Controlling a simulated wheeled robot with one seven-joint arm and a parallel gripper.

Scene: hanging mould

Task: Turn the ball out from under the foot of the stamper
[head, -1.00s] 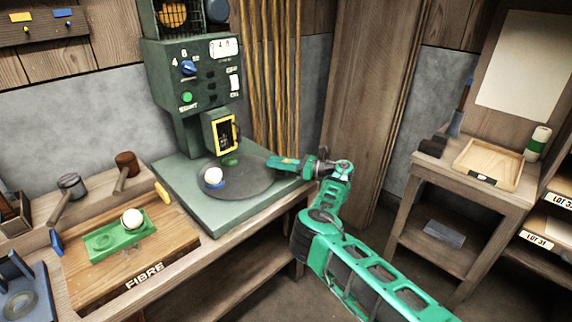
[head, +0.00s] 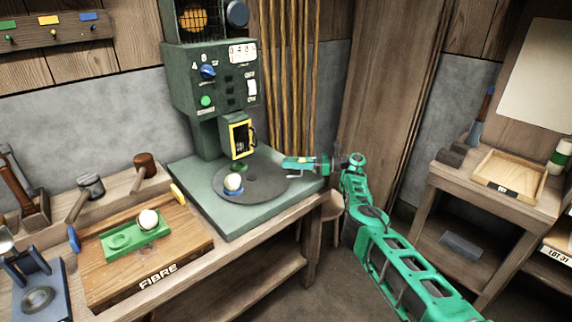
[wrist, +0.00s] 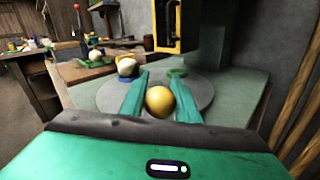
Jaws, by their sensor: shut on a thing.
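The stamper (head: 212,85) is a tall green machine with a yellow-framed opening (head: 241,138) low on its front. Below it lies a round dark plate (head: 262,187). A white ball (head: 233,182) sits in a blue cup at the plate's front left, outside the yellow frame; it also shows in the wrist view (wrist: 126,66). A green cup (wrist: 177,72) on the plate lies near the stamper's column and looks empty. My gripper (head: 290,163) is at the plate's right edge. In the wrist view its fingers are closed around a yellow round knob (wrist: 159,101). The knob's base is hidden.
A green tray (head: 118,247) with another white ball (head: 148,219) lies on a wooden board at the left. Mallets (head: 89,186) stand behind it. A side table with a wooden tray (head: 490,182) is at the right.

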